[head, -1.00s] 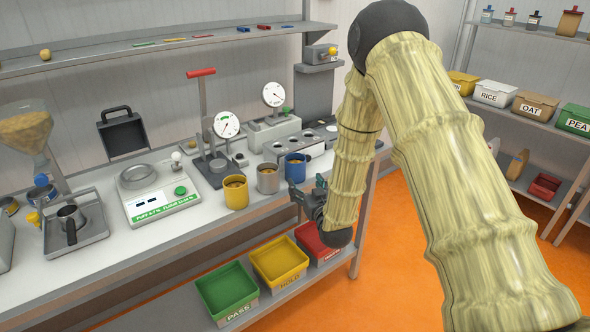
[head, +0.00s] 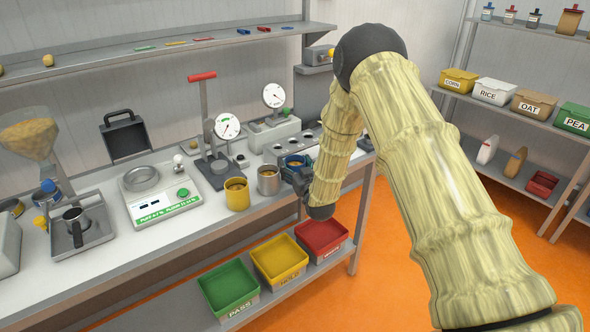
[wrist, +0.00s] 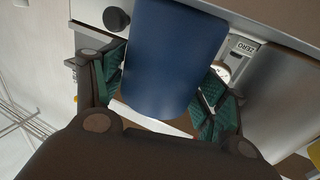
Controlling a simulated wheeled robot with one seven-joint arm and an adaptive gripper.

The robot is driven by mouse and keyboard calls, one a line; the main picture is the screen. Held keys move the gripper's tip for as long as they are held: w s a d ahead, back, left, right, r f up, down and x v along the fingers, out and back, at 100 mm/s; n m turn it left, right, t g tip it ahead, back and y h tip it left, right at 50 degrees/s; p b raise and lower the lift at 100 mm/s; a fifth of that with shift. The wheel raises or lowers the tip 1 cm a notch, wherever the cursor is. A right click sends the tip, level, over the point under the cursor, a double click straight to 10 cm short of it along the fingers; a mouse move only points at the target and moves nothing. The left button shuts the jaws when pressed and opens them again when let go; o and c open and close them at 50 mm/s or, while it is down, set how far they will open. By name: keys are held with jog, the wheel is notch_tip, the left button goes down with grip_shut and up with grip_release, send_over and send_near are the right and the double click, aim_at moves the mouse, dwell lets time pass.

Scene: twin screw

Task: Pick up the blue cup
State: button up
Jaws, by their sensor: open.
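The blue cup (head: 292,162) stands upright on the bench, right of a grey metal cup, with something yellowish-brown inside. In the head view my gripper (head: 298,177) is at the cup's near right side and hides most of its body. In the wrist view the blue cup (wrist: 175,60) fills the middle, between the two green-padded fingers of my gripper (wrist: 160,95). The fingers are open, one on each side of the cup. Whether a pad touches the cup I cannot tell.
The grey metal cup (head: 268,180) and a yellow cup (head: 237,194) stand close on the left. A grey rack with holes (head: 290,142) and a dial gauge (head: 274,96) are behind. Green, yellow and red trays (head: 321,238) sit on the shelf below. The orange floor at right is clear.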

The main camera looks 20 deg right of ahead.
jog(key=shift+w, duration=0.5)
jog(key=c, duration=0.9)
jog(key=shift+o, duration=0.2)
